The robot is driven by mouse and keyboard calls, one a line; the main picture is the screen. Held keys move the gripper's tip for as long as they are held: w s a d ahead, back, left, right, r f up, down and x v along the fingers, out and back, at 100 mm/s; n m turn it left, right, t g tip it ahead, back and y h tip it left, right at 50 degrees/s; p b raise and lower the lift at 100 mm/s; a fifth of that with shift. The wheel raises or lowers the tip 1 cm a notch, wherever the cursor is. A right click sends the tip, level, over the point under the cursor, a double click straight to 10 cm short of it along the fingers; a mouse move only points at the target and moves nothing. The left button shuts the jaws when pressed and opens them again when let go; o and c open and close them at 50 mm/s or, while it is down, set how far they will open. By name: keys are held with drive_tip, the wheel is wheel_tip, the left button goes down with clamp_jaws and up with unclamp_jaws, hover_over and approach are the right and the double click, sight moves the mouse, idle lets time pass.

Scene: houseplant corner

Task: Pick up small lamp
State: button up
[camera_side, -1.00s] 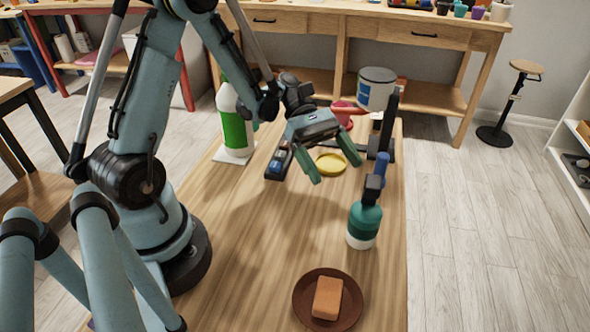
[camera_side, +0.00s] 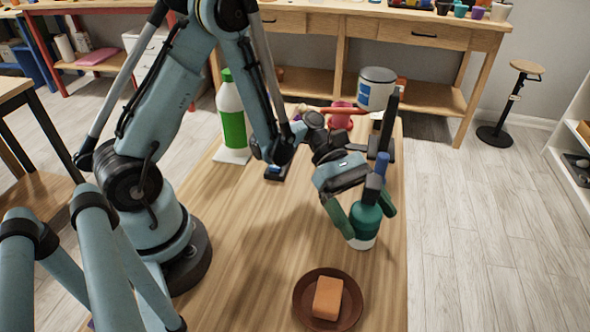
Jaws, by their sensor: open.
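No thing is plainly a lamp; a dark upright thing (camera_side: 389,120) on a dark base, at the right edge of the table behind my gripper, may be the small lamp. My gripper (camera_side: 368,222) is open. Its two green fingers show on either side of a green and white bottle (camera_side: 364,242) with a blue and black top, which stands upright near the table's right edge. The palm hides part of the bottle's surroundings. I cannot tell whether the fingers touch the bottle or how far apart they are in depth.
A brown saucer (camera_side: 299,308) with an orange block (camera_side: 327,298) is at the near edge. A white bottle with a green label (camera_side: 232,125), a small blue and black thing (camera_side: 275,171), a pink thing (camera_side: 341,116) and a white bucket (camera_side: 375,90) stand farther back. The table's middle (camera_side: 255,240) is clear.

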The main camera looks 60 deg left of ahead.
drive_tip(key=shift+d+f, duration=0.1)
drive_tip(key=shift+d, duration=0.15)
drive_tip(key=c, duration=1.2)
drive_tip(key=shift+r, duration=0.2)
